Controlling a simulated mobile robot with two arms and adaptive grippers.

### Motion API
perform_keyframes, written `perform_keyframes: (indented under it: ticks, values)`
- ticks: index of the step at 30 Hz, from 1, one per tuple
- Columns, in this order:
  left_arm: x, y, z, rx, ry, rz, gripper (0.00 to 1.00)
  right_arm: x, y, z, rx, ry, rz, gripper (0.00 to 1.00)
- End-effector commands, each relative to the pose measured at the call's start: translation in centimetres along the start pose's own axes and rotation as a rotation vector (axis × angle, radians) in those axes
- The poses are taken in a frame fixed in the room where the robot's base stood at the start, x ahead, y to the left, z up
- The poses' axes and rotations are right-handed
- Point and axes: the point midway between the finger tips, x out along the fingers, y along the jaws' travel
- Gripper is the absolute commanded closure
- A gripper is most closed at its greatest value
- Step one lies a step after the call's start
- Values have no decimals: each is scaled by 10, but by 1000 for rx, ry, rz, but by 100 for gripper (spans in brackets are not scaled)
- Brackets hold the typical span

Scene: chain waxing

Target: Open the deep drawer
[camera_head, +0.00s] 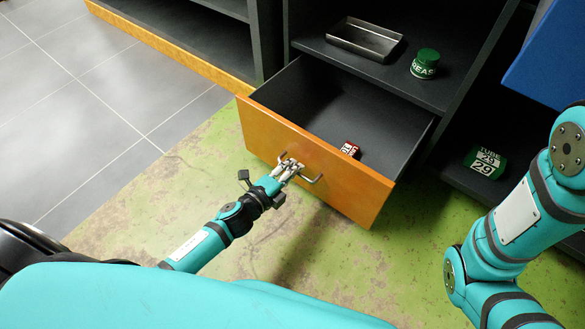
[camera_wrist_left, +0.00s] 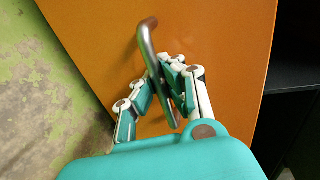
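The deep drawer (camera_head: 312,163) has an orange front and a dark inside, and it stands pulled out from the dark cabinet. A small red and white box lies in it (camera_head: 349,149). A metal bar handle (camera_head: 313,180) is on the drawer's front. My left gripper (camera_head: 289,168) is at the handle, near the middle of the front. In the left wrist view the handle (camera_wrist_left: 149,45) runs between the fingers (camera_wrist_left: 167,80), which look closed around it. My right gripper is not in view; only my right arm shows at the right.
On the shelf above the drawer are a metal tray (camera_head: 364,38) and a green grease tin (camera_head: 424,64). A green and white box (camera_head: 485,162) sits on a lower shelf at the right. The green, stained floor (camera_head: 330,255) in front of the drawer is clear.

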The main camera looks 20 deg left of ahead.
Motion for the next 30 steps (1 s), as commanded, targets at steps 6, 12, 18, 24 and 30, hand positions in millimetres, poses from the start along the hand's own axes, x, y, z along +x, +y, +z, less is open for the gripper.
perform_keyframes:
  ticks: [6,12,18,24,30]
  values:
    - [0,0,0,0,0,1,100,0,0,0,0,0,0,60]
    - [-3,1,0,0,0,1,100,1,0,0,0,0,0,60]
    - [-34,8,-1,-3,0,5,100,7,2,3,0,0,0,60]
    - [-45,10,0,0,0,2,100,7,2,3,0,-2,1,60]
    - [-44,10,0,0,0,1,100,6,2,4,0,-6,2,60]
